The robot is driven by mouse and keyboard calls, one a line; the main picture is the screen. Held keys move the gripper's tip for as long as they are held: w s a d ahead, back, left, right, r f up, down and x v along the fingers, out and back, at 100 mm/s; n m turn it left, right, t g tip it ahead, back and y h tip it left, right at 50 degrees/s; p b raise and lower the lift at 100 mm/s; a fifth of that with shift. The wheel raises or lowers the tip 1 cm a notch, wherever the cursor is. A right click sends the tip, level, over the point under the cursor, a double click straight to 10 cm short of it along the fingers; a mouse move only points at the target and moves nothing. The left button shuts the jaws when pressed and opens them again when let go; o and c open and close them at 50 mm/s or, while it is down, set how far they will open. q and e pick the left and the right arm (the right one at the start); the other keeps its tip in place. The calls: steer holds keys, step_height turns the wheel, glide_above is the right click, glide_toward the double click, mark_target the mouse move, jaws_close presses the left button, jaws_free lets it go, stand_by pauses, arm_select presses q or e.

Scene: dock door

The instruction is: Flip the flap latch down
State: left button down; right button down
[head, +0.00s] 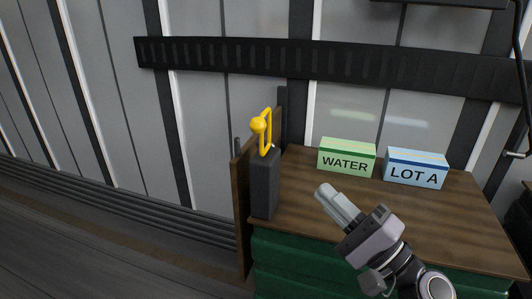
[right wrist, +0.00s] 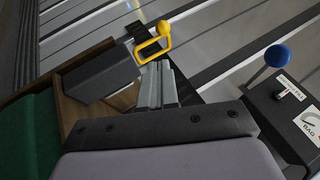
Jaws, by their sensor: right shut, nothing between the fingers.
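The flap latch is a yellow loop handle with a round knob (head: 264,131), standing up from the top of a dark grey post (head: 264,186) at the left edge of the wooden table. It also shows in the right wrist view (right wrist: 155,44), just beyond my fingertips. My right gripper (head: 331,194) is shut and empty, over the table to the right of the post. In the head view it is apart from the latch. In the right wrist view its fingers (right wrist: 158,70) point toward the yellow loop. My left gripper is not in view.
A green WATER box (head: 346,157) and a blue LOT A box (head: 415,168) stand at the table's back. The wooden tabletop (head: 300,205) is clear between post and boxes. A brown board (head: 242,200) stands left of the post. The right wrist view shows a blue ball-topped lever (right wrist: 277,57).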

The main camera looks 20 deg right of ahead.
steer(key=shift+r, duration=0.15)
steer(key=p, duration=0.6)
glide_toward(263, 131)
steer(key=x, duration=0.5)
steer(key=shift+x, duration=0.95)
